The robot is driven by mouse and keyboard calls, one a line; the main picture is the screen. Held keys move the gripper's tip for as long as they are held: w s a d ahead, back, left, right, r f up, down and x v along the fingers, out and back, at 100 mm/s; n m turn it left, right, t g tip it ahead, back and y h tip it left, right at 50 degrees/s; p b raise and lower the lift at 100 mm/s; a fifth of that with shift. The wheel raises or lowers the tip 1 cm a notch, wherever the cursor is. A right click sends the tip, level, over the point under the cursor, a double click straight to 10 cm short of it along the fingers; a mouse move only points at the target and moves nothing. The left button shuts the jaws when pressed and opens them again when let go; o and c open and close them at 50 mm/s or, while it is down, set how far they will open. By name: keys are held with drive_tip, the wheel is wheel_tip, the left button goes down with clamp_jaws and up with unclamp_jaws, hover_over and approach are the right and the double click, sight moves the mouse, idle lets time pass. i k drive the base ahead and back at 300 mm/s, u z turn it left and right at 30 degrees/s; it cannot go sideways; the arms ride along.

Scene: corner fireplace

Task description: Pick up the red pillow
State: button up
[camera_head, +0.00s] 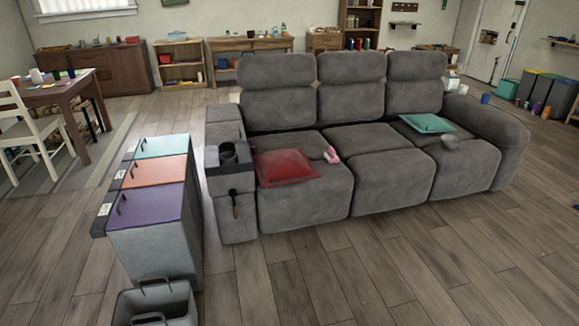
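The red pillow (284,167) lies flat on the left seat of the grey sofa (375,161), close to the left armrest. A small pink item (332,155) lies just right of the pillow's corner. A teal pillow (428,123) lies on the right seat. My gripper is not visible in this view.
Bins with teal, orange and purple lids (150,207) stand left of the sofa, with a grey basket (155,304) in front. The left armrest holds a dark cup holder (229,154). A table (50,94) and white chair (30,135) stand far left. Wooden floor before the sofa is clear.

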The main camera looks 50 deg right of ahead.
sight(291, 165)
drive_tip(key=z, duration=0.2)
drive_tip(key=i, duration=0.9)
drive_tip(key=u, duration=0.3)
